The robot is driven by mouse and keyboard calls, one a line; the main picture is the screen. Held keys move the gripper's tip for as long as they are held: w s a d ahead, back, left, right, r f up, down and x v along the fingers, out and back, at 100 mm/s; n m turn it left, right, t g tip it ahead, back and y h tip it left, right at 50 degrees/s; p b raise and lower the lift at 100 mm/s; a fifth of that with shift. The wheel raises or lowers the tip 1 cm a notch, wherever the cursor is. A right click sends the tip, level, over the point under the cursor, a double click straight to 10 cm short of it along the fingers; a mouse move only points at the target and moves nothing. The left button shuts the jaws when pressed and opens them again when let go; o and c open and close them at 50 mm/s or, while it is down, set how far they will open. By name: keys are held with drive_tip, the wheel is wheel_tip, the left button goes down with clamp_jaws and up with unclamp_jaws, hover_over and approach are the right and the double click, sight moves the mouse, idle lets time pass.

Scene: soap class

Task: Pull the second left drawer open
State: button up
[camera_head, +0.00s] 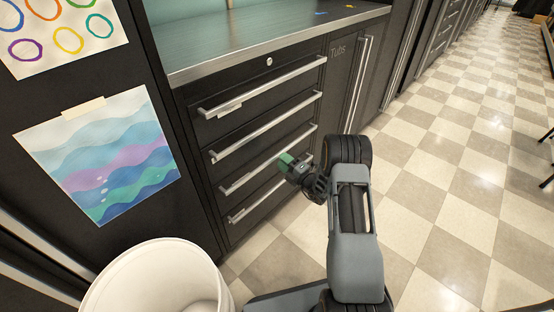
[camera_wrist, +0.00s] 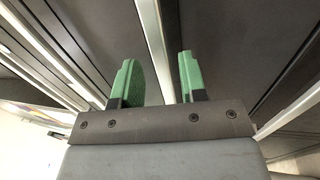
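A black cabinet has a stack of several drawers, each with a long silver bar handle. The second drawer from the top (camera_head: 232,143) is closed, and its handle (camera_head: 265,127) is fully visible in the head view. My gripper (camera_head: 288,160), with green fingertips, is in front of the right part of the stack. It overlaps the third handle (camera_head: 240,180) there; its distance from the drawers is unclear. In the wrist view my fingers (camera_wrist: 159,78) are apart, with a handle bar (camera_wrist: 154,40) running between them in the picture. Whether they surround it is unclear.
A white bin (camera_head: 160,280) stands at the lower left. A metal countertop (camera_head: 260,35) tops the drawers. A tall cabinet door (camera_head: 345,75) is to the right. The checkered floor (camera_head: 440,170) is open on the right.

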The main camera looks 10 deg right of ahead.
drive_tip(key=shift+b+x, duration=0.4)
drive_tip(key=shift+x, duration=1.45)
drive_tip(key=shift+c, duration=0.4)
clamp_jaws()
